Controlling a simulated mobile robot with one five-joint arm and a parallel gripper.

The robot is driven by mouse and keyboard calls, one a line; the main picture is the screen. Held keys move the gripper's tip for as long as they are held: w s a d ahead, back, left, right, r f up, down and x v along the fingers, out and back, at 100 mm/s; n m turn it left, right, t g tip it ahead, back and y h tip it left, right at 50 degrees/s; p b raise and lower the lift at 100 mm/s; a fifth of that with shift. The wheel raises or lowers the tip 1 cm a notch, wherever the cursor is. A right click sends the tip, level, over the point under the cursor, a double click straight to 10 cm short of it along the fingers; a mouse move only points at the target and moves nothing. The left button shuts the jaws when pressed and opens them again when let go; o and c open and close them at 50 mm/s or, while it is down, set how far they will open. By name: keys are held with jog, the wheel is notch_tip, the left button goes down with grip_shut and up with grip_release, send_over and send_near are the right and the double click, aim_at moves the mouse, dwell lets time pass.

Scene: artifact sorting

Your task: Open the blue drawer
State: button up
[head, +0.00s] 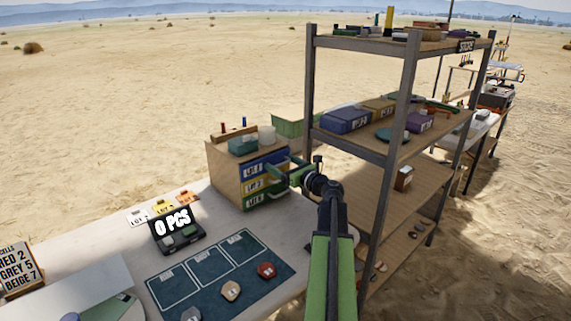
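A small wooden drawer cabinet (226,178) stands at the back right of the pale table. Its blue drawer (254,169) is the top one, labelled LOT 1, and looks shut. A yellow drawer (252,187) and a green drawer (254,201) sit below it. My gripper (272,177) is at the right part of the cabinet's front, in front of the blue and yellow drawers. Its two green fingers look spread apart, with nothing seen between them. The fingers hide the right part of the drawer fronts; I cannot tell whether they touch.
A green box and a white cup (267,135) stand on the cabinet. A metal shelf rack (312,95) rises close to the right of my arm.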

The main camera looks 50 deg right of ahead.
jog(key=shift+d, duration=0.15)
jog(key=c, duration=1.2)
jog(key=shift+s+d+r, duration=0.15)
jog(key=shift+d, duration=0.2)
jog(key=shift+s+a, duration=0.2)
jog(key=s, duration=0.5)
jog(key=s+a, duration=0.1)
jog(key=s, duration=0.9)
jog(key=shift+s+a, duration=0.15)
jog(key=shift+s, duration=0.1)
jog(key=shift+a, duration=0.1)
jog(key=o, duration=1.8)
